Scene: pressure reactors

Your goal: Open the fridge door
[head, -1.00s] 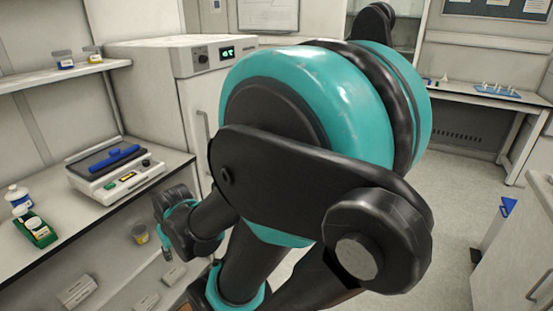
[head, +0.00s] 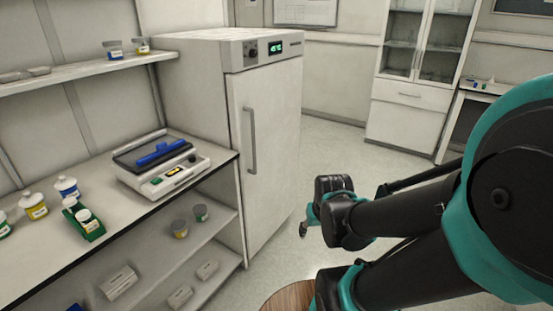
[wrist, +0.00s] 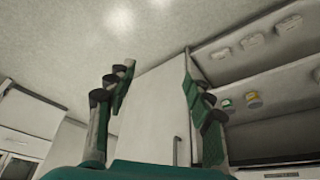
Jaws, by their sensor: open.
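The fridge (head: 225,45) is a tall white cabinet with a green-lit display on its top panel. Its door (head: 272,150) is shut. A vertical grey bar handle (head: 251,140) is on the door's left side. My gripper (head: 304,228) is right of and lower than the handle in the head view, apart from it, with its fingers partly hidden by the wrist. In the wrist view my gripper (wrist: 158,64) is open and empty. The door (wrist: 148,105) shows between its fingers, with the handle (wrist: 177,150) low in that picture.
A bench (head: 110,235) stands left of the fridge, with a scale-like device (head: 160,165), bottles and a green rack. A lower shelf (head: 190,265) holds jars and small boxes. A glass-fronted cabinet (head: 408,107) stands at the back. Open floor (head: 335,155) lies right of the fridge.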

